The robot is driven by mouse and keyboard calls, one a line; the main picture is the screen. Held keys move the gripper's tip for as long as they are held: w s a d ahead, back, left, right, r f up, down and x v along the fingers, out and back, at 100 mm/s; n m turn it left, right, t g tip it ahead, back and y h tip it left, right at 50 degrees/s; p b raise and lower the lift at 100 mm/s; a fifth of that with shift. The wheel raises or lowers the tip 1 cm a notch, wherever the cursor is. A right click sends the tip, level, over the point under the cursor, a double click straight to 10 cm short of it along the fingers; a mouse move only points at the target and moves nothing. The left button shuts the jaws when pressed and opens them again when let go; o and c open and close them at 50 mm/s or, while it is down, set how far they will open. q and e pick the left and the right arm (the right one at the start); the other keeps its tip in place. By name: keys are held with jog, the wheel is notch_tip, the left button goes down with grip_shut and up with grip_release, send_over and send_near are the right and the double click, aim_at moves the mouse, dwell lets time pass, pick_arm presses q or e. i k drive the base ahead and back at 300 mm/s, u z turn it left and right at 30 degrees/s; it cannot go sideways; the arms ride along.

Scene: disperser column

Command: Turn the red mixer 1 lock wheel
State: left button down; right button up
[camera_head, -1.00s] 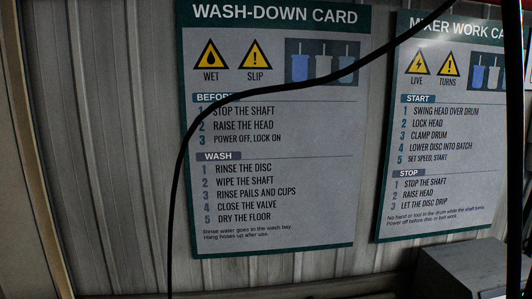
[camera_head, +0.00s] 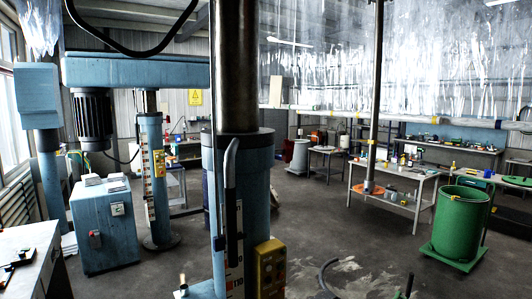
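No red lock wheel can be made out in the head view. A blue mixer column (camera_head: 243,190) with a thick dark steel post (camera_head: 237,60) stands close in front of me. It carries a grey curved pipe, a scale strip (camera_head: 233,250) and a yellow control box (camera_head: 270,265). A second blue mixer (camera_head: 140,70) stands at the left, with a dark motor (camera_head: 93,115) under its head. Which machine is mixer 1 cannot be told. Neither of my grippers can be made out.
A green drum (camera_head: 461,222) stands at the right. Work tables (camera_head: 392,180) and a clear strip curtain are behind. The grey floor (camera_head: 330,215) is open between.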

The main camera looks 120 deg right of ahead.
aim_at(287, 151)
jog(key=z, duration=0.15)
jog(key=k, duration=2.4)
jog(key=z, duration=3)
jog(key=i, duration=0.7)
jog(key=u, duration=0.25)
